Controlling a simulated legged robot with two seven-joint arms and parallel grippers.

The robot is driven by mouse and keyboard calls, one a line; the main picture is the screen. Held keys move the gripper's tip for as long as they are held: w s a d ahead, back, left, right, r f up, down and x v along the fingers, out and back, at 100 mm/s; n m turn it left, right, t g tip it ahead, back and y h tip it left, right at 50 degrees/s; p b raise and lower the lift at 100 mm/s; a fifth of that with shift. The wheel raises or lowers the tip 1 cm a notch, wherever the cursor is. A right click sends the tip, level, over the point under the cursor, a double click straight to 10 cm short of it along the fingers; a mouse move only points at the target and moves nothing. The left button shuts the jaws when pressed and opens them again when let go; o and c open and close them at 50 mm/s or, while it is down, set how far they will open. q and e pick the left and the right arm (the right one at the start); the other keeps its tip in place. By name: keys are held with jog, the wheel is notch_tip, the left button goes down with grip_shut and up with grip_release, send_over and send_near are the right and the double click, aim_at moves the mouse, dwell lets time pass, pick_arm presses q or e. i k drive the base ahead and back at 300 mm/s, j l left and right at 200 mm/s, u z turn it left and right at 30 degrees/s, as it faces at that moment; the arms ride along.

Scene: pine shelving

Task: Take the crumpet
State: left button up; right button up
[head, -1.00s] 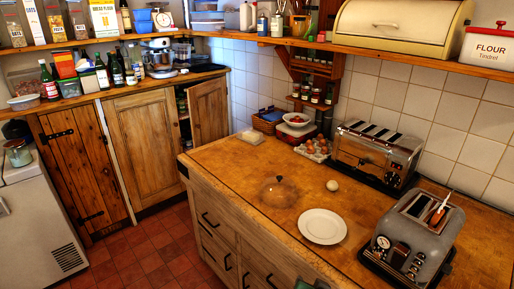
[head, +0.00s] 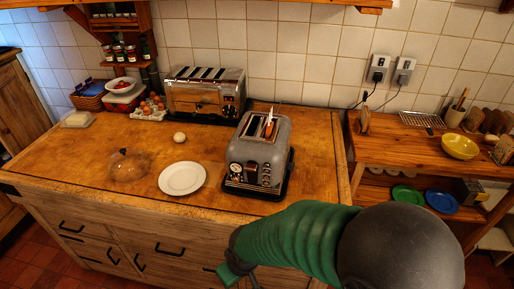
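No crumpet can be made out for certain. A grey toaster (head: 259,152) stands on the wooden counter, with an orange-handled utensil (head: 268,128) sticking up from its top. What is inside its slots is hidden. A clear dome with a dark knob (head: 128,167) sits on the counter at the left; its contents are unclear. A white plate (head: 182,178) left of the grey toaster is empty. My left gripper is not in view.
A chrome toaster (head: 204,92), an egg tray (head: 151,107) and a single egg (head: 179,137) are on the counter (head: 75,155). At right, a lower wooden shelf unit (head: 395,145) holds a yellow bowl (head: 460,146) and several round brown items (head: 494,122) at its far end.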

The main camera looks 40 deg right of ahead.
aim_at(271, 125)
jog(key=z, duration=1.4)
